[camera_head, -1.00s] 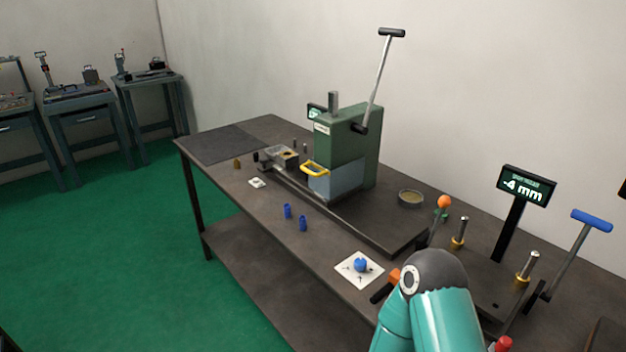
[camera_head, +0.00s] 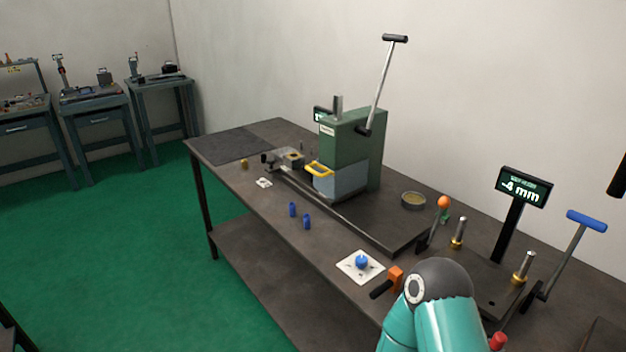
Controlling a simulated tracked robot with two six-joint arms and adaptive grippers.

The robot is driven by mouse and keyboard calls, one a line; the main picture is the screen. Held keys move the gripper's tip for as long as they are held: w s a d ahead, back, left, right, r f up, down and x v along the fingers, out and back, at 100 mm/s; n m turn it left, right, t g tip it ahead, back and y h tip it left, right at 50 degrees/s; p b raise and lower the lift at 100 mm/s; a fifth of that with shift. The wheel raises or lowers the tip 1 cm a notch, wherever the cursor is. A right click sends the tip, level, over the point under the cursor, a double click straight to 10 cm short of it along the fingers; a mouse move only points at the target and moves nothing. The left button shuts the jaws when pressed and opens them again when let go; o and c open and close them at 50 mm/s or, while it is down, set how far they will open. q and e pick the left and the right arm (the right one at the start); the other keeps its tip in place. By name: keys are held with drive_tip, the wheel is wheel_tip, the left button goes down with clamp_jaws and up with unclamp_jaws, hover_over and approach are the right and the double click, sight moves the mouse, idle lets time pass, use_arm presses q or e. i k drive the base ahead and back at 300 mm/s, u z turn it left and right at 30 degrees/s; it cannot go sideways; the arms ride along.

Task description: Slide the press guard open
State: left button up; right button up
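The green press (camera_head: 350,145) stands on the dark workbench, with a long lever rising to a black T-handle (camera_head: 395,38). A clear bluish guard (camera_head: 343,182) sits at the press's lower front. A yellow handle (camera_head: 319,169) is fixed at the guard's left edge. The guard appears to cover the front of the press; I cannot tell its exact position along its slide. A teal arm link of mine is at the bottom right, well apart from the press. Neither gripper shows in the view.
Two blue cylinders (camera_head: 307,221) stand near the bench's front edge. A white pad (camera_head: 360,266) with a blue knob lies nearer. A round dish (camera_head: 413,200), an orange-knobbed lever (camera_head: 443,203), a display (camera_head: 525,186) and a blue-handled lever (camera_head: 586,221) stand to the right.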

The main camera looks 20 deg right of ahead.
sight(335, 185)
drive_tip(key=k, duration=1.1)
drive_tip(key=u, duration=0.5)
drive_tip(key=i, duration=1.85)
drive_tip(key=z, duration=0.7)
